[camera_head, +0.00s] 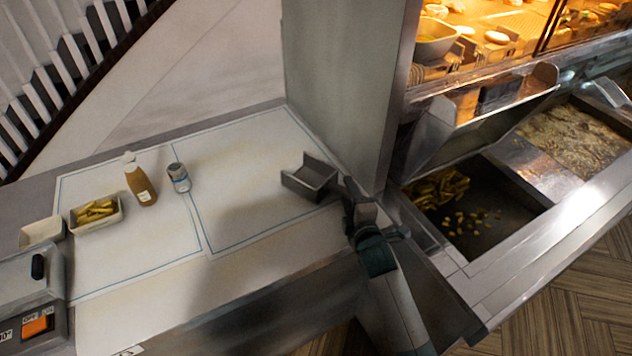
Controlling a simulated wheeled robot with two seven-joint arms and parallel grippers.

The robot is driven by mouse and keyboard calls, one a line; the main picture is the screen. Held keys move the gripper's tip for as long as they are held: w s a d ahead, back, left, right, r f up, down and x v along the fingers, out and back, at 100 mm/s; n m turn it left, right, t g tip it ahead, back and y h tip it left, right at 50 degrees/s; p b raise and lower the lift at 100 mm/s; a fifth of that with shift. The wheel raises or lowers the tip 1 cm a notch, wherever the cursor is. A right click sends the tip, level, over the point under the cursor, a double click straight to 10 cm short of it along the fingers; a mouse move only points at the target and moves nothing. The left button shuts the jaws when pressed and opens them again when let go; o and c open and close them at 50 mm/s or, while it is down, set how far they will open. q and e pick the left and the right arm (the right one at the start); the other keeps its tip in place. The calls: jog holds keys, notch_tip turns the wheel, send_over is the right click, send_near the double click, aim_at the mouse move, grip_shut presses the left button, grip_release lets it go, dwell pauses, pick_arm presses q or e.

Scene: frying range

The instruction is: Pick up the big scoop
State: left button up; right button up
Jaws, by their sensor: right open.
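The big scoop (309,178), a grey metal scoop with an open, boxy pan, lies on the right part of the white counter mat. Its pan faces left and its handle is not clearly visible. My right gripper (352,192) is just right of the scoop, at the counter's right end, with the jaws open. The gripper covers the scoop's right side, and I cannot tell whether they touch. My left gripper is not in view.
A sauce bottle (141,183), a shaker (179,178) and a tray of fries (96,214) stand on the counter's left part. A metal wall (345,80) rises behind the scoop. The fry bin (490,222) is to the right. The mat's middle is clear.

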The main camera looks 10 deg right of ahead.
dwell(0.3)
grip_shut()
jog(key=shift+r, duration=0.15)
notch_tip(320, 180, up, 10)
jog(key=shift+f+b, duration=0.1)
jog(key=shift+b, duration=1.1)
